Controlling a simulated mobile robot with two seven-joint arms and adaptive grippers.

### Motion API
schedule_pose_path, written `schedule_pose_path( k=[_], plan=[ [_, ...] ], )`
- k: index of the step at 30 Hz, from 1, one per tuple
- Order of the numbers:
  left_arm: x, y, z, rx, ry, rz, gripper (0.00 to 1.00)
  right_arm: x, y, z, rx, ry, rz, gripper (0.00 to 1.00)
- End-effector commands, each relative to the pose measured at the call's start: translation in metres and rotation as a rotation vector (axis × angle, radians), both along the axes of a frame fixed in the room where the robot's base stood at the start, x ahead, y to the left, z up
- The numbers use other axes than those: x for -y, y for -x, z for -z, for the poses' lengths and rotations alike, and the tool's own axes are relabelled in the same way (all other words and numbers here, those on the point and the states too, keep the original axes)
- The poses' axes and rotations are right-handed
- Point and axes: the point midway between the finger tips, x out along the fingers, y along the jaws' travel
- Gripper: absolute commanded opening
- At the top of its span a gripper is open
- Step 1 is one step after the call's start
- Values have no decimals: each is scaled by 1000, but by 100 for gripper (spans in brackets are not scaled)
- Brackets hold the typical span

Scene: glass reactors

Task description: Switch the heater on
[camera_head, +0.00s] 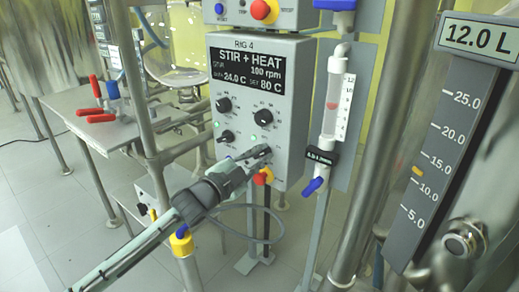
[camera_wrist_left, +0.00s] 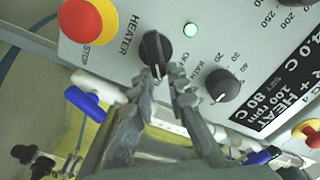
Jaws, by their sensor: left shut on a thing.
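The heater is part of the grey stir-and-heat control box (camera_head: 289,130), whose screen (camera_head: 246,72) reads 100 rpm, 24.0 C and set 80 C. In the left wrist view, the black HEATER knob (camera_wrist_left: 156,50) sits between the label and a lit green lamp (camera_wrist_left: 190,31). My left gripper (camera_head: 264,153) reaches the lower right of the panel and hides that knob in the head view. In the left wrist view its fingertips (camera_wrist_left: 166,76) are closed in at the knob's near end. My right gripper is in neither view.
A red stop button on yellow (camera_head: 264,176) is just below the gripper; it also shows in the left wrist view (camera_wrist_left: 88,20). Other black knobs (camera_head: 263,117) are above. A flow tube with a blue valve (camera_head: 313,186) and a steel post (camera_head: 368,170) stand close on the right.

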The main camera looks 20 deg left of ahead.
Motion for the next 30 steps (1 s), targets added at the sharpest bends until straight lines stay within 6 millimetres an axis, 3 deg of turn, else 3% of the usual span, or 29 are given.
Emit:
schedule_pose_path(
  k=[12, 27, 28, 30],
  plan=[
    [2, 1, 3, 54, -151, 1, 0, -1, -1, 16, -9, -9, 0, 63],
    [3, 1, 4, 60, -165, 0, 0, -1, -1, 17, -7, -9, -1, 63],
    [3, 1, 4, 60, -165, 0, 18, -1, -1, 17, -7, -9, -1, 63],
    [3, 1, 4, 60, -164, 0, 27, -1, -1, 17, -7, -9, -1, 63]
  ],
)
